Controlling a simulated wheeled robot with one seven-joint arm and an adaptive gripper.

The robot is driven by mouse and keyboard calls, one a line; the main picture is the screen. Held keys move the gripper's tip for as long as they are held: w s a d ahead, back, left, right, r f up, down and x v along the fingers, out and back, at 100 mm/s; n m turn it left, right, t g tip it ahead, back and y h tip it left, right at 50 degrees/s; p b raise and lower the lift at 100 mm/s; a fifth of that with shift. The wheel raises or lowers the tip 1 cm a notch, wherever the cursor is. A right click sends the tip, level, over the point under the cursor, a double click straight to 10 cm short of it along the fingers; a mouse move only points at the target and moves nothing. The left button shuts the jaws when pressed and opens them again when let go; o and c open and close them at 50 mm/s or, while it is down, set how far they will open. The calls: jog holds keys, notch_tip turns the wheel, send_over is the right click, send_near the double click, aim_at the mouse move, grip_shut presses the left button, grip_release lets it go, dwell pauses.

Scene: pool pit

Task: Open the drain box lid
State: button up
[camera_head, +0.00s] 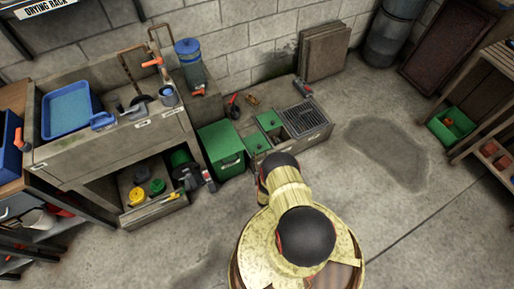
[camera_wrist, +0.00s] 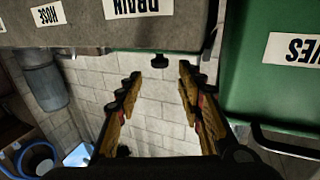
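In the head view the low grey box (camera_head: 312,137) on the floor has a dark slatted grate (camera_head: 304,117) on its right part and green lidded parts (camera_head: 268,121) on its left. In the wrist view, which looks upside down, a grey box front carries a DRAIN label (camera_wrist: 138,7). A small dark knob (camera_wrist: 154,58) shows just past its edge, beyond my fingertips. My gripper (camera_wrist: 158,74) is open, its gold fingers apart with nothing between them. My arm hides the gripper in the head view. I cannot tell whether the fingers touch the box.
A green box (camera_head: 222,150), labelled in the wrist view (camera_wrist: 270,60), stands close left of the grey box. A sink bench (camera_head: 108,150) is farther left. Boards (camera_head: 325,52) lean on the back wall.

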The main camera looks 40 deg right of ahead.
aim_at(259, 148)
jog(key=b+x, duration=0.2)
jog(key=x, duration=0.5)
jog(key=shift+w+d, duration=0.2)
jog(key=shift+w, duration=0.05)
grip_shut()
dwell(0.3)
dwell(0.4)
